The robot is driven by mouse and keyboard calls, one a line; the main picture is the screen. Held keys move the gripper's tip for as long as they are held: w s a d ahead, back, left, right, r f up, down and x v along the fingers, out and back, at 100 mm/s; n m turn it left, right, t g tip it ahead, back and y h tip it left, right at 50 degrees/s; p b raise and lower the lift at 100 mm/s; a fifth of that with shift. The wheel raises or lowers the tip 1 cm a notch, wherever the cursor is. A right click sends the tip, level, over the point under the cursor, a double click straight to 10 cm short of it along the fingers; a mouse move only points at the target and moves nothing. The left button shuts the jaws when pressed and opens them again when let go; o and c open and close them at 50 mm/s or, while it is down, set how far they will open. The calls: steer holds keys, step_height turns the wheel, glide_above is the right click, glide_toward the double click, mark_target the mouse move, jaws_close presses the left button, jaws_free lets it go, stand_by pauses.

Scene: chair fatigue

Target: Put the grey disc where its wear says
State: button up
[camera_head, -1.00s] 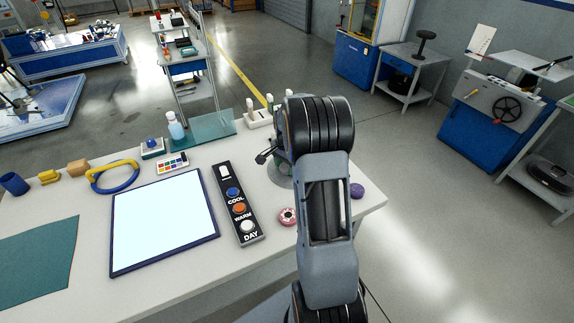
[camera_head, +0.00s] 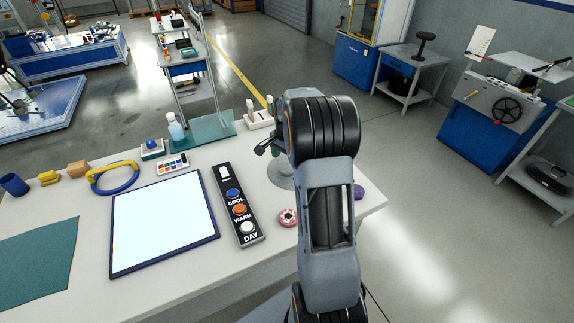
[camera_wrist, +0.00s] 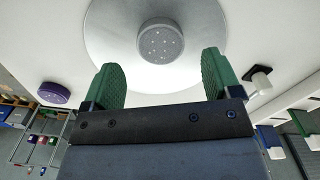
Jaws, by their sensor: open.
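The grey disc (camera_wrist: 160,42), small and round with dark dots on its top, sits in the middle of a wide pale grey round plate (camera_wrist: 105,30) in the wrist view. My gripper (camera_wrist: 161,66) is open, its two green fingers apart and empty, with the disc just beyond and between the fingertips. In the head view my gripper (camera_head: 266,147) is partly hidden by my arm. The round plate (camera_head: 279,174) shows there below it; the grey disc cannot be made out.
A purple disc (camera_wrist: 54,93) lies near the plate, and a pink disc (camera_head: 288,217) nearer the table's front. A light panel (camera_head: 165,222), a COOL/WARM/DAY switch strip (camera_head: 238,205), a colour card (camera_head: 172,165) and a spray bottle (camera_head: 175,127) stand left. A white rack (camera_head: 259,121) stands behind.

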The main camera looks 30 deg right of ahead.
mark_target(287, 168)
step_height(287, 168, up, 7)
steer(key=s+a+r+n+t, duration=0.1)
steer(key=s+a+r+n, duration=0.15)
steer(key=a, duration=0.35)
steer(key=s+a+r+n, duration=0.2)
steer(key=s+a+n, duration=0.2)
steer(key=a, duration=0.1)
steer(key=s+a+f+n+t, duration=0.2)
steer(key=s+a+f+n, duration=0.1)
steer(key=s+a+n, duration=0.5)
steer(key=s+a, duration=0.1)
steer(key=s, duration=0.2)
steer(key=shift+s+a+n+t, duration=0.25)
steer(key=shift+s+n+t, duration=0.05)
steer(key=shift+s+n, duration=0.1)
steer(key=shift+r+p, duration=0.75)
steer(key=shift+r, duration=0.15)
